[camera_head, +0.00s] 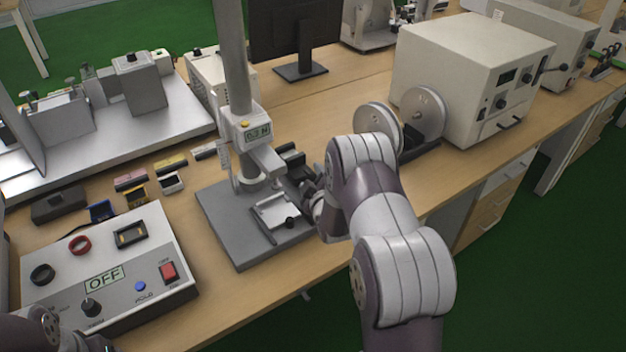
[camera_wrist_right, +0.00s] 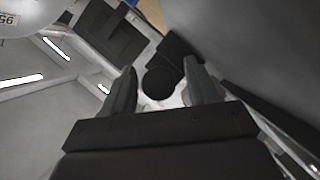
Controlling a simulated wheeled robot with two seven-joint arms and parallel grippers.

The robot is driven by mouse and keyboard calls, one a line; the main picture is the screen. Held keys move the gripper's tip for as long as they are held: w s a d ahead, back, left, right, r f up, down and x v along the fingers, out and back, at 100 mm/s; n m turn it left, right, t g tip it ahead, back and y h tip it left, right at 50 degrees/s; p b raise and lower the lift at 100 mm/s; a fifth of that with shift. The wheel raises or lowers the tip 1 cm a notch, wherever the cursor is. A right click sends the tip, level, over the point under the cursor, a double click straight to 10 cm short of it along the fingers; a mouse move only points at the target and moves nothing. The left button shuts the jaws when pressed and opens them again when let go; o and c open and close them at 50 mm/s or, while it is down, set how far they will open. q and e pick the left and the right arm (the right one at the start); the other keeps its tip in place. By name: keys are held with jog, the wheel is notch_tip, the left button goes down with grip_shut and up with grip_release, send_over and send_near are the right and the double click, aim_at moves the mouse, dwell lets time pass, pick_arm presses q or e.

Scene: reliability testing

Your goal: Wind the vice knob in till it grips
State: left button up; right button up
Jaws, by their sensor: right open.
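The vice (camera_head: 272,212) is a pale metal fixture on the grey base plate of a test stand with a small display. A small black knob (camera_head: 291,222) shows at its front side in the head view. My right gripper (camera_head: 308,187) is beside the vice, partly hidden by its own wrist. In the right wrist view, its two dark fingers stand apart, with a round black knob (camera_wrist_right: 158,83) showing between them. I see no clear contact between fingers and knob. My left gripper is not visible; only part of my left arm shows at the lower left.
A control box (camera_head: 105,270) reading OFF stands left of the test stand base (camera_head: 225,230). Small coloured blocks (camera_head: 171,163) lie behind it. Two grey discs (camera_head: 422,112) and a large white instrument (camera_head: 470,75) stand at the right. The table's front edge runs close by.

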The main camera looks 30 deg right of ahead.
jog(key=c, duration=1)
jog(key=shift+r+m+y+p, duration=0.1)
jog(key=shift+m+y+p, duration=0.2)
jog(key=shift+m, duration=0.2)
jog(key=shift+m+g+y, duration=0.4)
jog(key=shift+m+y, duration=0.3)
jog(key=shift+m, duration=0.2)
jog(key=o, duration=1)
